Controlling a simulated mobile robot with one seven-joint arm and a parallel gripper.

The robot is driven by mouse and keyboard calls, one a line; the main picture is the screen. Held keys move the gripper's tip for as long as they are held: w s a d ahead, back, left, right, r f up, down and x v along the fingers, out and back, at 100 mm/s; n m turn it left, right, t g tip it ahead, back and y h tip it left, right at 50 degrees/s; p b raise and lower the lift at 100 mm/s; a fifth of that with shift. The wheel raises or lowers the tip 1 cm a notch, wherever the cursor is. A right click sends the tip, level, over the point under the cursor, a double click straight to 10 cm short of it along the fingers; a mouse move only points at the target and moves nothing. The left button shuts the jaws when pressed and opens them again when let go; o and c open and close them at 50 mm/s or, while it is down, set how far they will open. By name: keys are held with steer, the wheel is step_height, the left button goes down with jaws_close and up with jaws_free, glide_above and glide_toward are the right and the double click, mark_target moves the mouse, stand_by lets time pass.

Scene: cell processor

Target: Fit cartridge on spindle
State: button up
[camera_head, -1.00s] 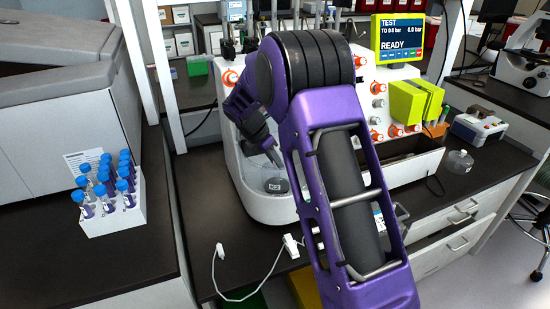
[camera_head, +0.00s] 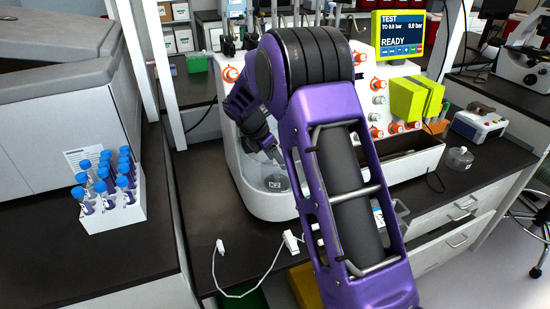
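The white cell processor (camera_head: 250,196) stands on the dark bench behind my arm. A round, clear cartridge-like piece with a dark label (camera_head: 274,183) is in its front left basin. It looks low in the basin, but I cannot see whether it sits on a spindle. My purple arm crosses the middle of the picture and hides part of the machine. My gripper (camera_head: 273,158) points down just above that round piece, partly behind the arm. Its fingers are small and dark, and I cannot tell their opening or any contact. No spindle is visible.
A yellow-framed screen (camera_head: 398,36) reads READY. A white rack of blue-capped tubes (camera_head: 118,213) stands at left. A second round clear container (camera_head: 460,158) sits on the right bench. A white cable (camera_head: 238,296) lies near the front edge. Yellow blocks (camera_head: 408,100) are on the machine.

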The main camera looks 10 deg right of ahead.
steer(key=shift+r, duration=0.1)
steer(key=p+v, duration=0.1)
steer(key=v, duration=1.6)
steer(key=shift+a+p, duration=0.2)
steer(key=shift+p, duration=0.1)
steer(key=shift+s, duration=0.1)
